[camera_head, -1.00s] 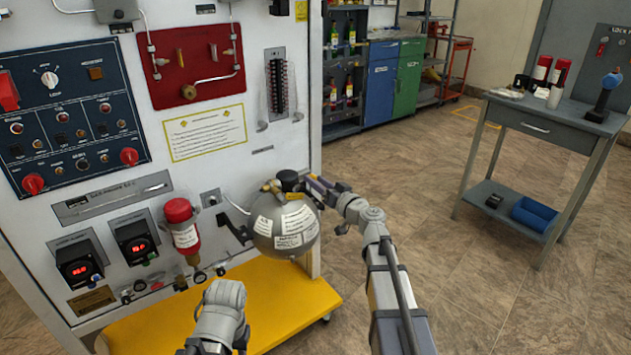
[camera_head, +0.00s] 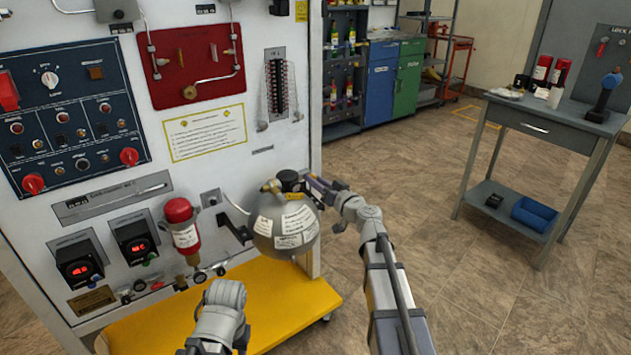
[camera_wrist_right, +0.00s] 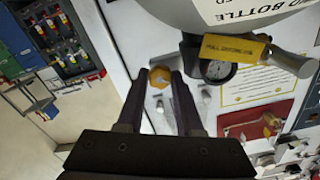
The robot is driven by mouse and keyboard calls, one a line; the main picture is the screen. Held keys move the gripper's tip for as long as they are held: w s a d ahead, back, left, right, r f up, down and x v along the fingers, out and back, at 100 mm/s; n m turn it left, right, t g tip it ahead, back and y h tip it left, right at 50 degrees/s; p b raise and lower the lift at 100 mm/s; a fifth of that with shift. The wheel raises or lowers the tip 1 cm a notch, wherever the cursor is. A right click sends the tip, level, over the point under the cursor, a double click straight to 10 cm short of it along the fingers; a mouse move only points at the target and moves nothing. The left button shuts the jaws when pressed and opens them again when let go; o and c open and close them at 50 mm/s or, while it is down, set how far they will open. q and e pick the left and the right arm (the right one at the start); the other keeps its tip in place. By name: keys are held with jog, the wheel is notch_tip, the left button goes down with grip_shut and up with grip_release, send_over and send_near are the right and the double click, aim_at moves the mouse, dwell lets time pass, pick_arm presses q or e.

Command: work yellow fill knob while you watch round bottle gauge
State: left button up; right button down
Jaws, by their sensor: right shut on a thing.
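The round grey bottle (camera_head: 285,228) with white labels hangs on the front of the trainer panel in the head view. Its small round gauge (camera_wrist_right: 217,70) shows a pale face in the right wrist view, too small to read; in the head view the dark gauge (camera_head: 290,180) sits on top of the bottle. The yellow fill knob (camera_wrist_right: 159,77) is between the fingertips of my right gripper (camera_wrist_right: 160,80), which is shut on it. In the head view the right gripper (camera_head: 314,187) is beside the bottle's top, and the knob is hidden.
A yellow tag (camera_wrist_right: 235,48) hangs by the gauge. A red cylinder (camera_head: 180,222) is mounted left of the bottle. A yellow platform (camera_head: 285,303) lies below. A grey table (camera_head: 540,115) stands at the right, with open floor between.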

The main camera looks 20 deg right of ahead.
jog(key=shift+m, duration=0.3)
jog(key=m, duration=0.4)
jog(key=shift+m, duration=0.3)
jog(key=m, duration=0.5)
jog(key=shift+f, duration=0.1)
jog(key=shift+m, duration=0.4)
jog(key=c, duration=0.8)
grip_release()
jog(key=shift+c, duration=0.2)
jog(key=shift+d, duration=0.1)
jog(key=v, duration=0.7)
jog(key=shift+s, duration=0.35)
jog(key=shift+d, duration=0.1)
